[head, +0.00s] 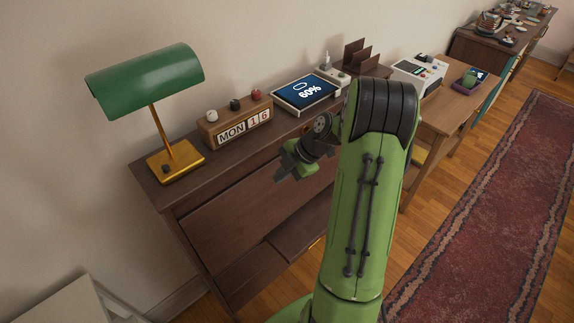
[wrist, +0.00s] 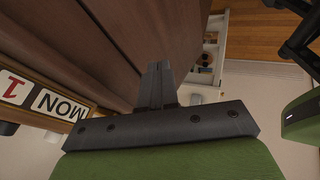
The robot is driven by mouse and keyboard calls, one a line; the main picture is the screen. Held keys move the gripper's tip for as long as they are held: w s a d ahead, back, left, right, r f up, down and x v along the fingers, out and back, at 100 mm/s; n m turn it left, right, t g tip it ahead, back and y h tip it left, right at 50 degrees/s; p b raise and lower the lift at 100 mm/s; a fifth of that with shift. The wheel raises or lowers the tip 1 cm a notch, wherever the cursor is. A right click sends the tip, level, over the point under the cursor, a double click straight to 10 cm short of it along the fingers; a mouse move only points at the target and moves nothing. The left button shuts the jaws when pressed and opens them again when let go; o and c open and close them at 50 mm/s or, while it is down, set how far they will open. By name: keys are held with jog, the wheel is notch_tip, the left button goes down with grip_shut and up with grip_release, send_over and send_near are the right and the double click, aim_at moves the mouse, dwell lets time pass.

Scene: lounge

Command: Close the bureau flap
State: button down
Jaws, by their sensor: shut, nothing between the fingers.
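The bureau (head: 150,180) is dark brown wood and stands against the wall in the head view. Its flap (head: 240,200) is a broad panel raised along the front, below the top board. I cannot tell whether it sits fully flush. My gripper (head: 284,170) is shut and empty at the upper right part of the flap, and my arm hides the bureau's right end. In the wrist view my gripper's fingers (wrist: 158,72) are together beside a brown wooden panel (wrist: 100,45). Whether they touch it is unclear.
On the bureau top stand a green lamp (head: 150,80), a calendar block (head: 236,122), a tablet showing 60% (head: 305,92) and a letter rack (head: 360,57). A wooden desk (head: 450,105) stands to the right. A red rug (head: 490,210) lies on open floor.

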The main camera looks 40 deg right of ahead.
jog(key=w+a+f+p, duration=0.1)
jog(key=w+f, duration=0.2)
jog(key=w, duration=0.2)
jog(key=shift+a, duration=0.2)
jog(key=shift+f, duration=0.1)
jog(key=shift+w+a+f+b, duration=0.1)
jog(key=shift+w+f+b, duration=0.15)
jog(key=shift+w+b, duration=0.75)
jog(key=shift+r, duration=0.15)
jog(key=shift+a, duration=0.1)
